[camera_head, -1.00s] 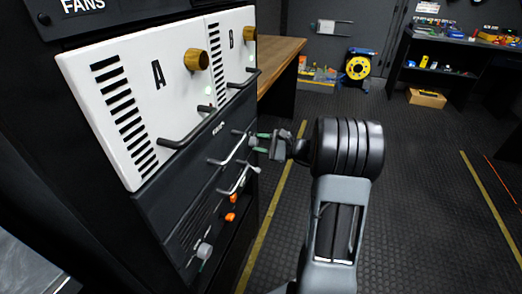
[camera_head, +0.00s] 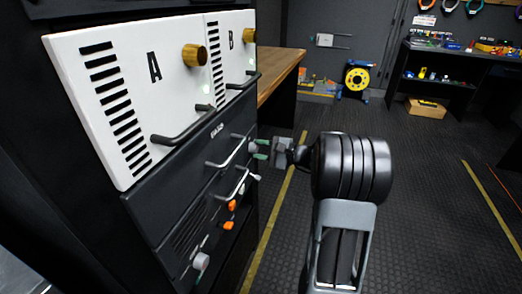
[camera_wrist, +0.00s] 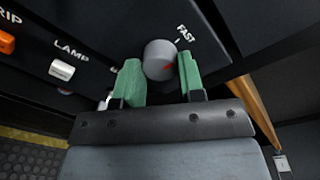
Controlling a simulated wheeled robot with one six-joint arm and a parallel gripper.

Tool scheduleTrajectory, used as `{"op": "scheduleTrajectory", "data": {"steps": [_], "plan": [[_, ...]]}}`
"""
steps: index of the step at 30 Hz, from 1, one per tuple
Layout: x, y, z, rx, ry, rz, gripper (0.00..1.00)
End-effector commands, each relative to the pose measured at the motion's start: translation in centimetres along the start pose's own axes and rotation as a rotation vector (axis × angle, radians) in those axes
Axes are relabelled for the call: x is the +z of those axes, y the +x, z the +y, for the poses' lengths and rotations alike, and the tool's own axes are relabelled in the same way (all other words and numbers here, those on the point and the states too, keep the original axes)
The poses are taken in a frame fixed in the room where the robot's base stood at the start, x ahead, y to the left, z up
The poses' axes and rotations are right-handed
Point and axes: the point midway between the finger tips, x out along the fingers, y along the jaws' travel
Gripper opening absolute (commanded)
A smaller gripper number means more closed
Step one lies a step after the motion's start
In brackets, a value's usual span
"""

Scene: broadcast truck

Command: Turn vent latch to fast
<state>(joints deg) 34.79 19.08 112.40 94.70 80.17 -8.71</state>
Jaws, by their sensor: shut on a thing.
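A grey round knob (camera_wrist: 160,60) with a small red mark on its face stands out from the dark panel in the wrist view. The white word FAST (camera_wrist: 186,35) and a short tick are printed just above and to the right of it. My gripper (camera_wrist: 159,78) has a green finger on each side of the knob and is shut on it. The red mark faces my gripper, near the right finger. In the head view my gripper (camera_head: 263,149) is at the right end of the dark rack panel, and the knob is mostly hidden there.
A white lamp switch (camera_wrist: 62,70) and an orange switch (camera_wrist: 6,42) sit left of the knob. Metal handles (camera_head: 233,152) stick out of the rack close to my gripper. A wooden bench (camera_head: 280,75) stands behind; the floor to the right is clear.

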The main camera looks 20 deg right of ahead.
Motion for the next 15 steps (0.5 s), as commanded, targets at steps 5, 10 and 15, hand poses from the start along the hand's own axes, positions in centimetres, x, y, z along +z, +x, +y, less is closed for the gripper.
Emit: {"op": "scheduleTrajectory", "data": {"steps": [5,10,15], "plan": [[0.00,0.01,0.03,0.001,-0.001,0.000,0.45],[0.00,0.00,0.02,0.000,0.000,0.000,0.61],[-0.01,0.00,0.01,0.000,0.000,0.000,0.62]]}}
